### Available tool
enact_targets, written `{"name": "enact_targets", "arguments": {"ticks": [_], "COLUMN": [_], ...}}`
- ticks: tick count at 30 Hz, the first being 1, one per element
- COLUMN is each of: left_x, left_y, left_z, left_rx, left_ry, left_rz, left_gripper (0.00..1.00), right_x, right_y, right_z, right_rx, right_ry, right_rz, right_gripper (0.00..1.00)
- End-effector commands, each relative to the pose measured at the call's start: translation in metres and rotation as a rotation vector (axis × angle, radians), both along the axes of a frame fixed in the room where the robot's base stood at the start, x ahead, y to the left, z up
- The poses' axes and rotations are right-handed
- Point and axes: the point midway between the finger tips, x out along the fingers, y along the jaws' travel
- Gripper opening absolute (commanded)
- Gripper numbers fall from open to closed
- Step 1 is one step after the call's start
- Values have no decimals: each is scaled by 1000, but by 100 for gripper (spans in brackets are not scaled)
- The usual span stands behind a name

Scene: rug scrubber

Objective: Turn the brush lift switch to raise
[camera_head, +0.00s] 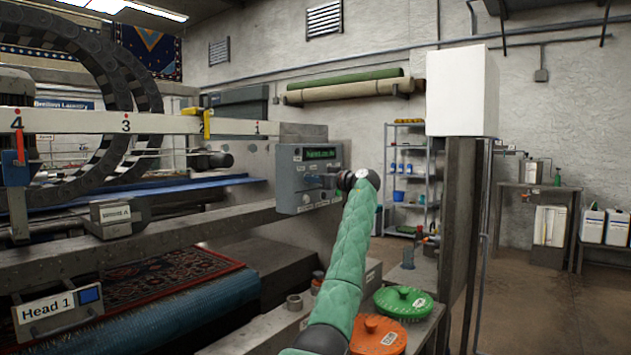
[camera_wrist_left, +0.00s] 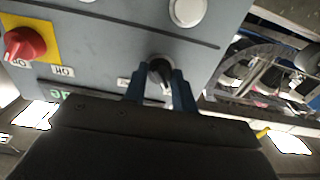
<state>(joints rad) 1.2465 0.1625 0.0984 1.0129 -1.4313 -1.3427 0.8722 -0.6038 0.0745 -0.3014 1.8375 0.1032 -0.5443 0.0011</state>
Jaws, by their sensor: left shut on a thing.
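The grey control panel (camera_head: 296,196) with a green-lit display (camera_head: 318,154) is fixed at the end of the machine's beam. It fills the upper left of the left wrist view (camera_wrist_left: 105,45), where its lettering is upside down. A dark rotary switch knob (camera_wrist_left: 158,66) on the panel sits between the two blue fingers of my left gripper (camera_wrist_left: 162,88). The gripper is shut on this knob. In the head view my left gripper (camera_head: 328,181) is at the panel's front, and my wrist hides part of the panel. The knob's label is too blurred to read. My right gripper is not in view.
A red knob on a yellow plate (camera_wrist_left: 26,44) and a pale round button (camera_wrist_left: 188,11) are near the gripped knob. A post with a white box (camera_head: 460,92) stands to the right.

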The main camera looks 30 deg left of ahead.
Motion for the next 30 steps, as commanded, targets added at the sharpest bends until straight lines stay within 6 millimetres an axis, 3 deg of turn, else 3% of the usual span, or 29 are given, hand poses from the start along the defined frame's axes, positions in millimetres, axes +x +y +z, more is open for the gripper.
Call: {"name": "enact_targets", "arguments": {"ticks": [6,7,9,10,22,30], "left_x": [0,0,0,0,0,-2], "left_y": [0,0,0,0,-5,-37], "left_z": [-2,-2,-2,-2,-1,-1], "left_rx": [-2,-2,-2,-2,0,0], "left_ry": [2,2,2,2,1,0], "left_rz": [0,1,0,0,0,-1], "left_gripper": [4,33,46,49,49,49], "right_x": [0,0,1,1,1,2], "right_y": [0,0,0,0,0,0], "right_z": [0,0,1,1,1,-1], "right_rx": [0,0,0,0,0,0], "right_ry": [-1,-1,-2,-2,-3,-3], "right_rz": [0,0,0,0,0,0], "right_gripper": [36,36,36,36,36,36]}}
